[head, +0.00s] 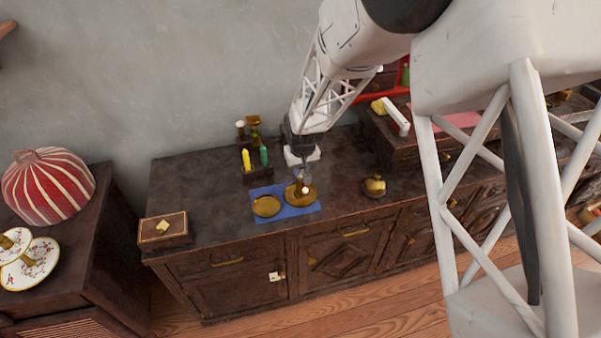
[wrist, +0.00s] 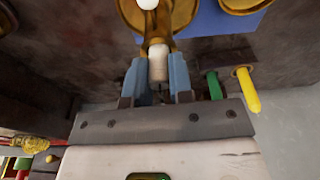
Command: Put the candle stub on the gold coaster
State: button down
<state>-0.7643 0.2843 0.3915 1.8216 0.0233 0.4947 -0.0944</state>
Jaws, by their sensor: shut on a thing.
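My gripper (wrist: 160,75) is shut on a cream candle stub (wrist: 158,64), seen between its blue-grey fingers in the wrist view. In the head view, my gripper (head: 301,178) is above the right one of two round gold coasters. This right gold coaster (head: 311,197) lies on a blue mat (head: 287,211), and it also shows beyond the fingertips in the wrist view (wrist: 183,12). A small white rounded thing (head: 305,190) shows at its front part. The left gold coaster (head: 266,206) looks empty. I cannot tell whether the held stub touches anything.
A dark holder with a yellow candle (head: 246,159) and a green candle (head: 264,155) stands behind the mat. A gold piece on a small dark stand (head: 375,186) is to the right. A wooden box (head: 163,228) is at the left cabinet end. Free top lies between box and mat.

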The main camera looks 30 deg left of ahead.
jog(key=shift+r, duration=0.1)
jog(key=shift+r, duration=0.9)
jog(key=shift+s+d+r, duration=0.2)
jog(key=shift+r, duration=0.6)
jog(key=s+d+r, duration=0.1)
jog(key=s+d, duration=0.9)
jog(key=s, duration=0.1)
jog(key=shift+s+d+r, duration=0.15)
jog(key=shift+d+r, duration=0.05)
jog(key=s+a+f+n, duration=0.4)
jog(key=s+a+f, duration=0.1)
jog(key=s+f, duration=0.3)
jog(key=shift+s+a+n+g, duration=0.2)
jog(key=shift+n+g, duration=0.1)
jog(key=shift+n, duration=0.1)
